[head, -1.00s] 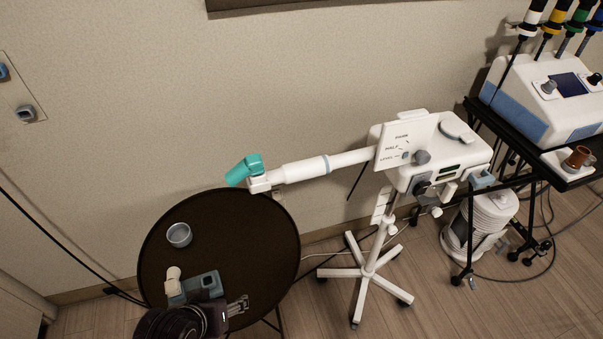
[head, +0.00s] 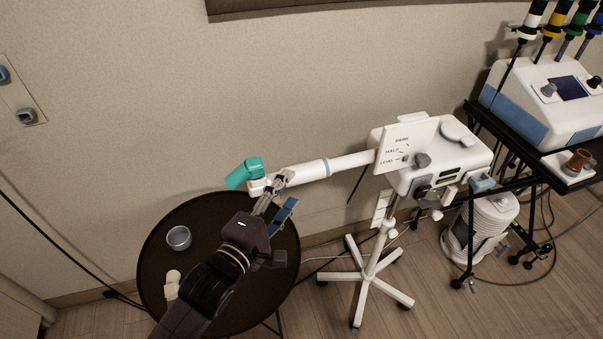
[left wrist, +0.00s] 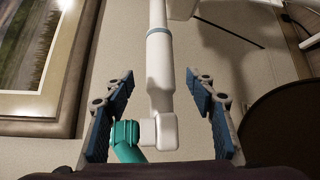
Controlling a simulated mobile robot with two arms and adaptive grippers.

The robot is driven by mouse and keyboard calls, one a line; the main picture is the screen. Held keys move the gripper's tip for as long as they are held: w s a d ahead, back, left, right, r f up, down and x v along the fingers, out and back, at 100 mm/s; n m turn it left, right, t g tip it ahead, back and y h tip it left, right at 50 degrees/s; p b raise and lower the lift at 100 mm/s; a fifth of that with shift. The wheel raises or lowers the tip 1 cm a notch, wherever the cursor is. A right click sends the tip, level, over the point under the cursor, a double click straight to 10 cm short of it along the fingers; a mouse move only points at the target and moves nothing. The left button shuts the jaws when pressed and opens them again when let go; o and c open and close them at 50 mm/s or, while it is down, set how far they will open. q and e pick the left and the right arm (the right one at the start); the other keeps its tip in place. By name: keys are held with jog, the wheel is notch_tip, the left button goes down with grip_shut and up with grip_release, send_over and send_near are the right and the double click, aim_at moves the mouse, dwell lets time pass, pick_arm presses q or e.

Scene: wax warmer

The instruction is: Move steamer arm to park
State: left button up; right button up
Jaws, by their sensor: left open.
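The white steamer arm (head: 312,170) runs left from the steamer head (head: 448,165), sloping slightly down. It ends in a teal nozzle (head: 244,173). A white panel (head: 408,140) at its right end carries the words PARK, HALF and LEVEL beside a grey knob (head: 422,160). My left gripper (head: 282,190) is open at the nozzle end of the arm. In the left wrist view, the arm (left wrist: 160,75) lies between the two spread fingers (left wrist: 165,95), with room on both sides. The teal nozzle (left wrist: 125,140) shows low, nearer the left finger. My right gripper is out of view.
A round dark table (head: 285,235) stands below, with a grey bowl (head: 179,238) and a small cream object (head: 172,284). The wheeled stand (head: 372,262) is to the right. A black trolley (head: 545,165) bears a wax machine (head: 550,100). The wall is close behind.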

aim_at(296, 182)
pick_arm(q)
jog(key=shift+p+x, duration=0.5)
jog(key=shift+x, duration=3.1)
jog(key=shift+c, duration=0.5)
grip_shut()
